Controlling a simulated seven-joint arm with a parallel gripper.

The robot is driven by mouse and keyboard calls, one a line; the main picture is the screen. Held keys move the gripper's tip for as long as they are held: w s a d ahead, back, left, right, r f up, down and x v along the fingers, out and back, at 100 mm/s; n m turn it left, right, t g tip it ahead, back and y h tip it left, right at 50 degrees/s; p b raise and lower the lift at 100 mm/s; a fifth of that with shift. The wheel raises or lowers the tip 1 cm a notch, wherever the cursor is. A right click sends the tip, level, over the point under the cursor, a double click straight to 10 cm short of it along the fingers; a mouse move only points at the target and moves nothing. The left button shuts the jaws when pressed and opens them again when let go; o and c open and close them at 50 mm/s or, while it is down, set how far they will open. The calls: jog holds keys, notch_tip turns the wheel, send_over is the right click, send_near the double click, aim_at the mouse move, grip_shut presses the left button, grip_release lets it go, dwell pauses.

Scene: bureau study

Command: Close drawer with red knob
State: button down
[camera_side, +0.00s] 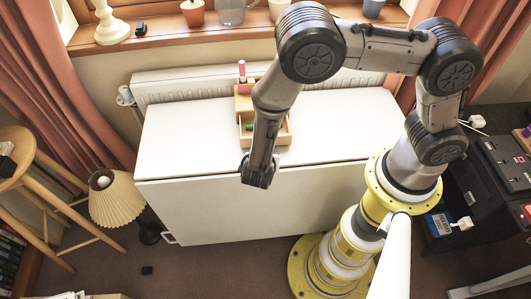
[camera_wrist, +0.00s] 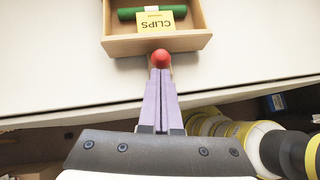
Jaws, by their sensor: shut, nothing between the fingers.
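A small wooden drawer stands open in the wrist view, its front panel (camera_wrist: 140,46) facing my gripper. A red knob (camera_wrist: 161,57) is on the middle of that front. Inside lie a green cylinder (camera_wrist: 128,14) and a yellow card reading "CLIPS" (camera_wrist: 156,22). My gripper (camera_wrist: 160,73) is shut and empty, its purple fingertips right at the knob; I cannot tell whether they touch it. In the side view the wooden drawer unit (camera_side: 243,102) stands on the white table, its open drawer (camera_side: 285,133) partly hidden behind my arm.
The white table top (camera_side: 185,140) is clear to the left and right of the unit. Pink and red items (camera_side: 242,70) stand on the unit. A radiator (camera_side: 180,83) runs behind the table. A lamp (camera_side: 115,198) stands at the left.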

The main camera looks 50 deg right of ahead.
jog(key=shift+d, duration=0.1)
jog(key=w+d, duration=0.7)
jog(key=shift+w+d, duration=0.2)
jog(key=shift+d, duration=0.1)
dwell(0.3)
